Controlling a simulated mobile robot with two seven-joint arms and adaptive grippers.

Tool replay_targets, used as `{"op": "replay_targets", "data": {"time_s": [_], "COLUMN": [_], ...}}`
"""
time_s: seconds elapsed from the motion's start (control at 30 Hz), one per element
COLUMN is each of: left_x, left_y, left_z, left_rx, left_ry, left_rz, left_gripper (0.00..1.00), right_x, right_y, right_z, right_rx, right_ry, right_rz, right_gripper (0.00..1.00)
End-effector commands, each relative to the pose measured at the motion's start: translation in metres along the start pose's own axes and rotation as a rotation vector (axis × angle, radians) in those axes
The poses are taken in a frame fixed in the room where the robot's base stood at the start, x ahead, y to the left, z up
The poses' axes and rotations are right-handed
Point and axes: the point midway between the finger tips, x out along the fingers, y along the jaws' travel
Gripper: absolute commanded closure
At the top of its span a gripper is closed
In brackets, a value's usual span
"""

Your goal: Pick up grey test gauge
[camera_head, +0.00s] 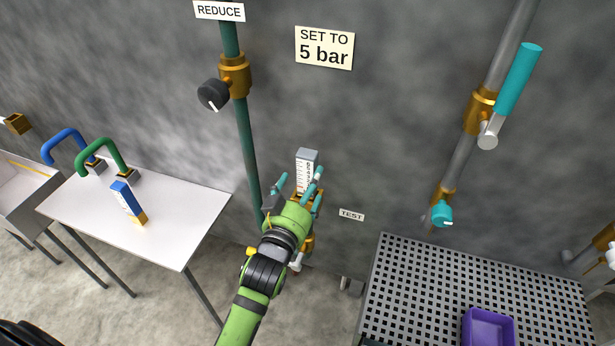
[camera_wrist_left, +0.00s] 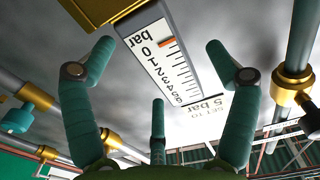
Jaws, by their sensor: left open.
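The grey test gauge (camera_head: 307,158) is a small upright block with a white scale face, by the wall left of the TEST label (camera_head: 351,215). In the left wrist view the gauge (camera_wrist_left: 166,62) shows a bar scale from 0 upward and a red mark near 0. My left gripper (camera_head: 301,181) is open, its teal fingers spread around the lower part of the gauge. In the left wrist view the gauge lies between the fingers, with visible gaps; contact cannot be told. The hand hides much of the gauge's foot and brass fitting. My right gripper is not in view.
A dark valve knob (camera_head: 213,94) sits on the green pipe above left. A perforated bench (camera_head: 400,290) with a purple tray (camera_head: 489,314) stands at right.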

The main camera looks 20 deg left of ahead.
Motion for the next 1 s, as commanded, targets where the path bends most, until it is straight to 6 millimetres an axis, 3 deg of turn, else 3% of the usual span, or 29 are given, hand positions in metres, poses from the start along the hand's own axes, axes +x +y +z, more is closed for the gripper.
{"op": "replay_targets", "data": {"time_s": [0.2,0.5,0.7,0.77,0.8,1.0], "left_x": [0.028,0.031,0.031,0.031,0.031,0.031], "left_y": [0.000,0.000,0.000,0.000,0.000,0.000], "left_z": [-0.001,0.001,0.001,0.001,-0.001,-0.001], "left_rx": [-0.001,-0.001,-0.001,-0.001,-0.001,-0.001], "left_ry": [0.001,-0.001,-0.001,-0.001,0.003,0.002], "left_rz": [0.000,0.000,0.000,0.000,0.001,0.001], "left_gripper": [0.13,0.13,0.87,0.87,0.94,0.94], "right_x": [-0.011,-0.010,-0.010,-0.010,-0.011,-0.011], "right_y": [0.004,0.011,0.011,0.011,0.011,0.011], "right_z": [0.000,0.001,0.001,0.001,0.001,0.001], "right_rx": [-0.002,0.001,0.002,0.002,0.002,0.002], "right_ry": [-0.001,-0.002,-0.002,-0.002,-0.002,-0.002], "right_rz": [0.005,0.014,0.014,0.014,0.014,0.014], "right_gripper": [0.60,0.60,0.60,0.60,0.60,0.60]}}
